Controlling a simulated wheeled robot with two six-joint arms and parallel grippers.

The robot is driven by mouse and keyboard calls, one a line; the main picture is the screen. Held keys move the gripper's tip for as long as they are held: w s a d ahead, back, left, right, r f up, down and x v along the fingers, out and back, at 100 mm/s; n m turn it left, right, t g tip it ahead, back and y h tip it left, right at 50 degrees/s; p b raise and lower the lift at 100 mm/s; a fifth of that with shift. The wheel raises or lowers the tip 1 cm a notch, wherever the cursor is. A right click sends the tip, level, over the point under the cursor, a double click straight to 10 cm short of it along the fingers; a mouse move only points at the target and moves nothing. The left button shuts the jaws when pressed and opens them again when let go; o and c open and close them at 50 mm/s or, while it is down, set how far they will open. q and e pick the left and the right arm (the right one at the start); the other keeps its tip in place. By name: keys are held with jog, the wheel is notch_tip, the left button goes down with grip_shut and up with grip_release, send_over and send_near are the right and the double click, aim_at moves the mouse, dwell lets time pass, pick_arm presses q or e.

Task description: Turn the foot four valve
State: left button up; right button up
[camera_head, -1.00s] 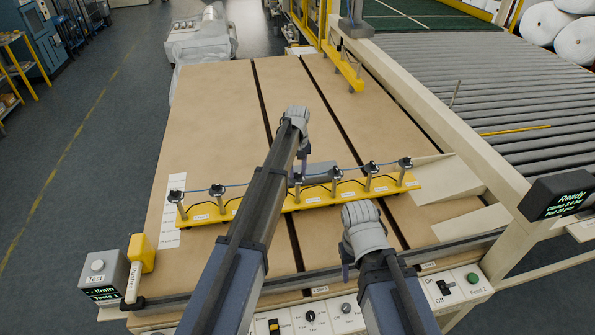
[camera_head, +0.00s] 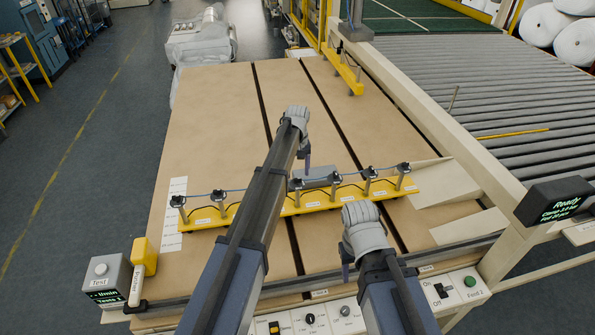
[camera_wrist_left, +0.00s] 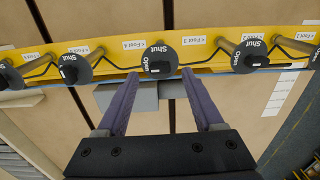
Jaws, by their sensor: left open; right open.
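The foot four valve is a round black knob (camera_wrist_left: 157,58) on a post, marked Shut and Open, with a Foot 4 label beside it on a yellow bar (camera_wrist_left: 190,48). In the head view the bar (camera_head: 235,213) lies across the brown table, and this valve (camera_head: 296,184) stands near its middle, partly covered by my left gripper (camera_head: 305,168). In the left wrist view my left gripper (camera_wrist_left: 160,75) is open, its fingertips on either side of the knob's near edge; contact cannot be told. My right gripper (camera_head: 346,268) is open and empty in front of the bar.
Neighbouring valve knobs stand close by, one on each side (camera_wrist_left: 248,57) (camera_wrist_left: 75,70). A grey block (camera_head: 318,176) lies behind the bar. A control panel (camera_head: 350,312) runs along the front edge. The table (camera_head: 215,120) behind the bar is mostly clear.

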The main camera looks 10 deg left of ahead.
aim_at(298, 179)
pick_arm(q)
notch_tip(298, 179, up, 5)
jog(key=p, duration=0.4)
jog(key=shift+r, duration=0.15)
jog(key=shift+s, duration=0.1)
jog(key=s+d+f+m+b, duration=0.3)
jog(key=s+f+b, duration=0.4)
jog(key=s, duration=0.4)
jog(key=s+d+f+m+b, duration=0.2)
jog(key=s+f+b, duration=0.5)
jog(key=s, duration=0.5)
jog(key=s+d+f+m+y+b, duration=0.1)
jog(key=s+d+f+m+b, duration=0.2)
jog(key=s, duration=0.9)
notch_tip(298, 179, down, 5)
jog(key=d+b, duration=0.2)
jog(key=b, duration=0.2)
jog(key=shift+m+b, duration=0.3)
jog(key=shift+s+r, duration=0.1)
